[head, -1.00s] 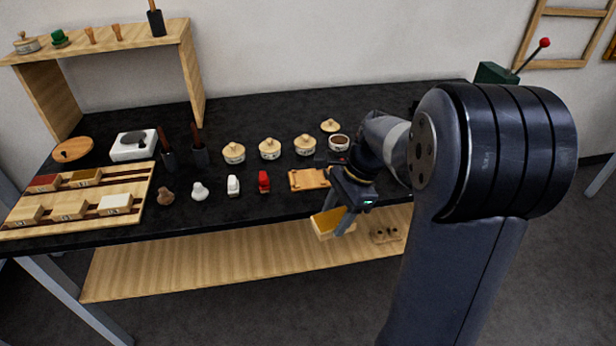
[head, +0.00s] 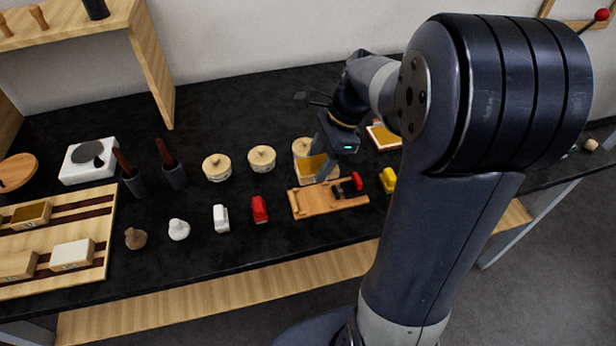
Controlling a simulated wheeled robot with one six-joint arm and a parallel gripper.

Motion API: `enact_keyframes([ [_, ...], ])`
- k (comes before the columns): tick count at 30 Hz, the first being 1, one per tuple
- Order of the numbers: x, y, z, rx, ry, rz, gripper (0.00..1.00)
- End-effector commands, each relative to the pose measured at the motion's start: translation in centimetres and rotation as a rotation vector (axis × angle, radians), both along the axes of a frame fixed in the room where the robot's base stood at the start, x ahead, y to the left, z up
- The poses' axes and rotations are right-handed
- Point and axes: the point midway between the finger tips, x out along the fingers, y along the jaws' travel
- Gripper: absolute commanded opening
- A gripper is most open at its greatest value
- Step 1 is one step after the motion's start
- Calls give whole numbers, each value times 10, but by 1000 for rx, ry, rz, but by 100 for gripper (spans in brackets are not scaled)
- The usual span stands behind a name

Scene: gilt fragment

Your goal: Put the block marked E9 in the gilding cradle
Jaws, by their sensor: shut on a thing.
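My gripper (head: 322,165) is shut on a pale wooden block with a gold top (head: 312,166). It holds the block above the table, in front of a lidded jar and just behind the gilding cradle as seen here. No E9 mark can be read on the block. The gilding cradle (head: 310,204) is a low wooden frame on the dark table, with dark and red parts at its right end (head: 357,181). The block appears apart from the cradle, but its exact height is hard to tell.
Lidded jars (head: 262,158) stand behind the cradle. A red item (head: 260,209) and a white item (head: 221,218) stand to its left, a yellow item (head: 388,180) to its right. A wooden rack (head: 88,225) with blocks lies at the left.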

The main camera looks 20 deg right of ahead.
Motion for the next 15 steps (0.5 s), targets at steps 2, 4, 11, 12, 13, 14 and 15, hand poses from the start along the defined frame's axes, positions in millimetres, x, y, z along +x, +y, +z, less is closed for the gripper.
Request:
enact_keyframes([
  [2,0,0,-7,1,2,0,23],
  [4,-1,0,-19,1,5,1,23],
  [11,0,0,-57,1,3,0,23],
  [12,0,0,-60,1,2,1,23],
  [13,0,0,-62,1,2,1,23],
  [14,0,0,-64,1,2,1,23],
  [15,0,0,-67,1,2,1,23],
])
